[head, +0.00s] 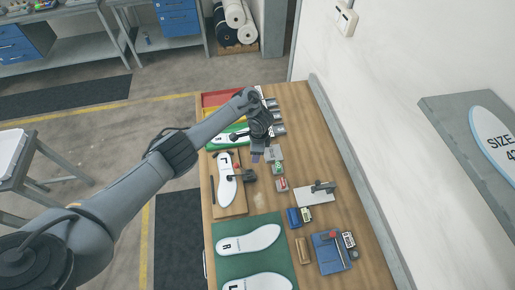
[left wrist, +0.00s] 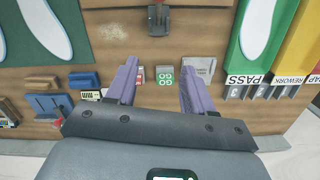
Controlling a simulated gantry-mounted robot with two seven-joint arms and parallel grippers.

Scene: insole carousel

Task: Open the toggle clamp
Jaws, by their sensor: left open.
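The toggle clamp (head: 249,177), dark with a small red part, sits at the right edge of a wooden fixture board (head: 232,210). A white insole marked L (head: 226,182) lies on that board. The clamp also shows at the top middle of the left wrist view (left wrist: 160,20), partly cut off by the frame edge, so its handle position is unclear. My left gripper (head: 259,156) is just behind the clamp in the head view, apart from it. Its two purple fingers (left wrist: 159,72) are spread with nothing held between them. My right gripper is not in view.
Small blocks, including a green one (head: 278,168) and a red one (head: 282,184), stand right of the clamp. A green mat (head: 221,266) with insoles lies in front. A blue fixture (head: 327,257) is front right. Coloured trays (left wrist: 252,50) are behind. A wall runs along the right.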

